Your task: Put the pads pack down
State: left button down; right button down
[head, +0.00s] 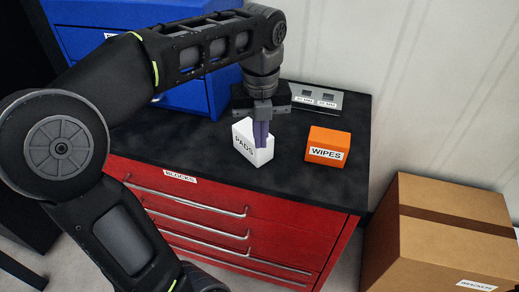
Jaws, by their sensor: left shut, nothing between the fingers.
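The white pads pack (264,156), labelled PADS, stands upright on the black top of the red drawer cabinet (214,159). My left gripper (261,144) points down at the pack, and its purple fingers are shut with nothing held between them. The fingers overlap the pack's upper part in the picture and hide some of it. I cannot tell whether they touch it. My right gripper is out of view.
An orange WIPES box (328,146) stands to the right on the cabinet top. A grey slotted block (318,98) lies behind it, near the wall. A blue cabinet (85,42) stands at the back left. A cardboard box (437,241) is at the lower right.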

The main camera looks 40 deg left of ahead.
aim_at(253, 142)
pick_arm(q)
notch_tip(253, 142, down, 10)
jog(key=shift+r, duration=0.1)
jog(key=shift+w+a+p, duration=0.8)
jog(key=shift+w+a, duration=0.35)
jog(key=shift+w, duration=0.05)
jog(key=shift+w+a, duration=0.25)
